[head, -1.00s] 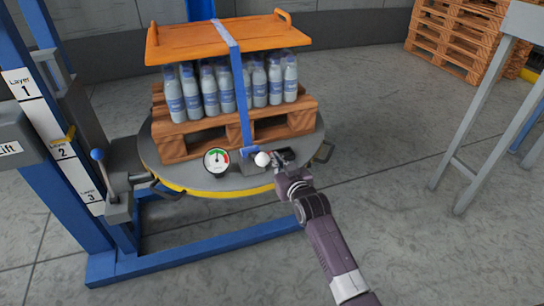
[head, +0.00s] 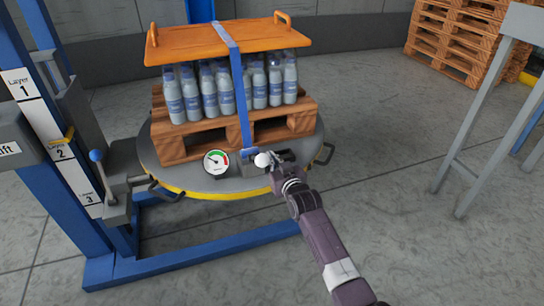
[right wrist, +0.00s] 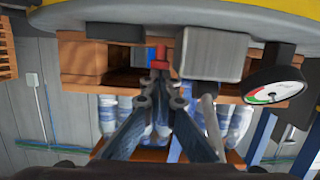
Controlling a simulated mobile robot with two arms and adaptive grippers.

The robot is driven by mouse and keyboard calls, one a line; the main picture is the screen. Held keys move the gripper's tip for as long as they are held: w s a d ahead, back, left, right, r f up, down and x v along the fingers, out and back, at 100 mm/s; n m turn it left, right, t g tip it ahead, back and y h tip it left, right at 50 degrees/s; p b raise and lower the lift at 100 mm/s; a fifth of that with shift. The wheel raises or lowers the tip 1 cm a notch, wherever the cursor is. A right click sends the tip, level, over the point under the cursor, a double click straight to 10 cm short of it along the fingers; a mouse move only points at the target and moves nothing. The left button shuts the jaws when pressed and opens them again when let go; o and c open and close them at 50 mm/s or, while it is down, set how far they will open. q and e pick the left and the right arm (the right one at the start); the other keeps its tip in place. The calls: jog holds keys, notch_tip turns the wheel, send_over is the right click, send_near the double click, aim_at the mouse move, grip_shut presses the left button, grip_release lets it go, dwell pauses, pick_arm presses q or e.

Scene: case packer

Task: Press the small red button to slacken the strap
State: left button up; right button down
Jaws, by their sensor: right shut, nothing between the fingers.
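The small red button (right wrist: 160,53) shows in the right wrist view, beside a grey box (right wrist: 212,54) that appears upside down there. My right gripper (right wrist: 160,68) is shut and empty, its fingertips at the button; I cannot tell for sure whether they press it. In the head view the right gripper (head: 281,168) is at the strap tensioner on the turntable's front, and the button is hidden. The blue strap (head: 241,95) runs over the orange top board (head: 185,45) and down to the tensioner. My left gripper is not in view.
A dial gauge (head: 216,162) and a white knob (head: 262,160) sit close left of the right gripper. Bottles (head: 192,95) stand on a wooden pallet (head: 170,143) on the round turntable (head: 235,185). A blue-knobbed lever (head: 98,156) is at left.

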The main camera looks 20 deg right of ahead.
jog(key=shift+s+f, duration=0.1)
jog(key=shift+f, duration=0.45)
jog(key=shift+s+f, duration=0.1)
jog(key=shift+f, duration=0.15)
jog(key=shift+s, duration=0.4)
jog(key=s+r, duration=0.3)
jog(key=s, duration=0.7)
jog(key=shift+s+d+r, duration=0.2)
jog(key=shift+s+r, duration=0.1)
jog(key=shift+r, duration=0.05)
